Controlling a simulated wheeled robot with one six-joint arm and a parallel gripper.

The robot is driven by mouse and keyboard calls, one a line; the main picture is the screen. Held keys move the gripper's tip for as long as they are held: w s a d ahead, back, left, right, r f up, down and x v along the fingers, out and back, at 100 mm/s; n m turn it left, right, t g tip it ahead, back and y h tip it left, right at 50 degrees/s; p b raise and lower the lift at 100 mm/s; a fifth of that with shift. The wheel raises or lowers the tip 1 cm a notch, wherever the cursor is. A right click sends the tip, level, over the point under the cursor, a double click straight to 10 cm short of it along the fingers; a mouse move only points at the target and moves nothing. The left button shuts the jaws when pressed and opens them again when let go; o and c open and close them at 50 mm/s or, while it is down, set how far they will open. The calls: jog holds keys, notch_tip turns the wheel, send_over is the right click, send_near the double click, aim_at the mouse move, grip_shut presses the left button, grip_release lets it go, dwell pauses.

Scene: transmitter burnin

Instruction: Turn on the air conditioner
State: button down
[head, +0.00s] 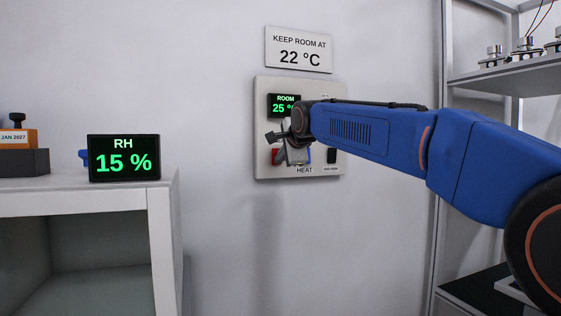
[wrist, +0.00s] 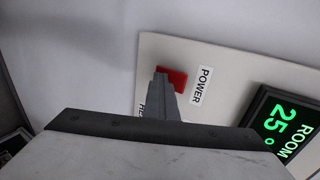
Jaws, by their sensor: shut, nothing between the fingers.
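The pale control panel (head: 263,125) is on the wall, with a green ROOM display (head: 284,104) reading 25 °C. In the wrist view the panel (wrist: 210,55) shows a red button (wrist: 173,76) beside the label POWER (wrist: 201,86). My gripper (wrist: 161,76) is shut and empty, its fingertips in front of the red button and covering part of it. I cannot tell whether they touch it. In the head view my gripper (head: 291,157) and arm hide much of the panel. A HEAT label (head: 304,170) shows below the gripper.
A sign (head: 299,49) above the panel reads KEEP ROOM AT 22 °C. An RH display (head: 124,158) reading 15 % stands on a white cabinet (head: 75,201) at left. A metal shelf (head: 508,76) stands at right.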

jog(key=shift+r, duration=0.8)
jog(key=f+v, duration=0.1)
jog(key=v, duration=1.5)
jog(key=shift+s+d, duration=0.2)
jog(key=shift+s, duration=0.45)
jog(key=shift+f, duration=0.15)
jog(key=w+f, duration=0.2)
jog(key=f, duration=0.1)
jog(key=shift+w+a+f, duration=0.1)
jog(key=shift+a+f, duration=0.05)
jog(key=shift+a, duration=0.25)
jog(key=shift+w, duration=0.1)
jog(key=r+x, duration=0.1)
jog(key=x, duration=1.2)
jog(key=shift+w+a, duration=0.2)
jog(key=shift+w, duration=0.35)
